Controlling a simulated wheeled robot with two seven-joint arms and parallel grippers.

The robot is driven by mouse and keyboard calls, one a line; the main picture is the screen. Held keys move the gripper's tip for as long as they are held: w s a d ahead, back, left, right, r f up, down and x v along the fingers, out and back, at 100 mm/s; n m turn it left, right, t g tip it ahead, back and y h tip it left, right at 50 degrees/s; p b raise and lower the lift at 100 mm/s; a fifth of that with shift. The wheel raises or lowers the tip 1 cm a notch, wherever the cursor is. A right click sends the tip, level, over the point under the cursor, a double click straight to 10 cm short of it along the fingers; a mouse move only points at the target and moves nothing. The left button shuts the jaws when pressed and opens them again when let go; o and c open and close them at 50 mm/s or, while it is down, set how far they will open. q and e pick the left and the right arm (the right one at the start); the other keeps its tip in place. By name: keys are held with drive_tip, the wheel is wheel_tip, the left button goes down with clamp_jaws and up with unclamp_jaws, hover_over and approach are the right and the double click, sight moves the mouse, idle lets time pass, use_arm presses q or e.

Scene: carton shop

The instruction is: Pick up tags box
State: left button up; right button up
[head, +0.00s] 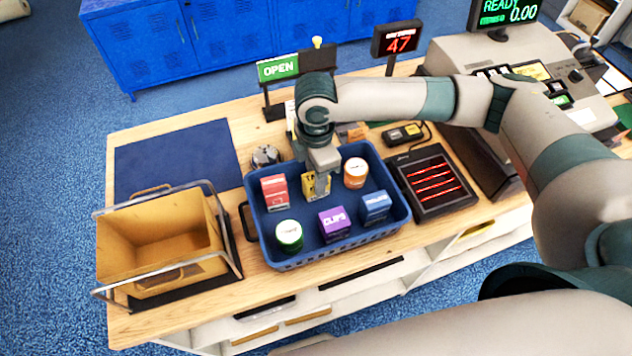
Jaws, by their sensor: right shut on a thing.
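The tags box (316,187) is a small yellow box in the back middle of the blue basket (322,256). Its dark label is partly hidden, but a "T" shows. My right gripper (322,164) points down from above and is shut on the top of this box. The box is upright; I cannot tell whether it touches the basket floor. My left gripper is not in view.
An open carton (160,238) stands left, a scanner pad (433,183) right. The blue mat (178,158) is clear.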

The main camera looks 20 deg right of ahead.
drive_tip(key=shift+w+r+b, duration=0.1)
drive_tip(key=shift+r+b, duration=0.45)
drive_tip(key=shift+r, duration=0.2)
wheel_tip(320, 180, up, 2)
drive_tip(key=shift+r+b, duration=0.25)
drive_tip(key=shift+b, duration=0.4)
drive_tip(key=s+d+r+b, duration=0.3)
drive_tip(key=s+d+r, duration=0.4)
drive_tip(key=s+d, duration=0.1)
drive_tip(key=shift+s, duration=0.25)
drive_tip(key=shift+d, duration=0.1)
